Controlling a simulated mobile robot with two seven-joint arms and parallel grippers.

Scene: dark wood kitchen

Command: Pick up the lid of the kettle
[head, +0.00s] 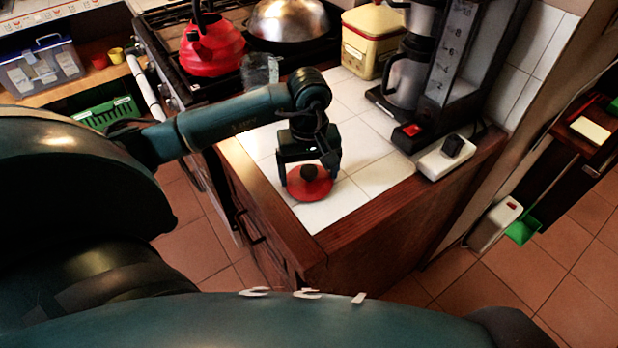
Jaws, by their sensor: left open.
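The red kettle lid (311,187) with a dark knob lies flat on the white tiled counter (335,212), near its front corner. My left gripper (308,176) points down over the lid, with its open fingers on either side of the lid's upper part. I cannot tell whether the fingers touch the lid. The red kettle (212,50) stands on the stove at the back left, away from the lid. My right gripper is not in view.
A coffee machine (450,60), a power strip with a plug (446,158) and a yellow tin (373,40) stand on the counter's right and back. A glass (260,70) and a metal dome (288,20) are at the back. The counter has a wooden edge (375,215).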

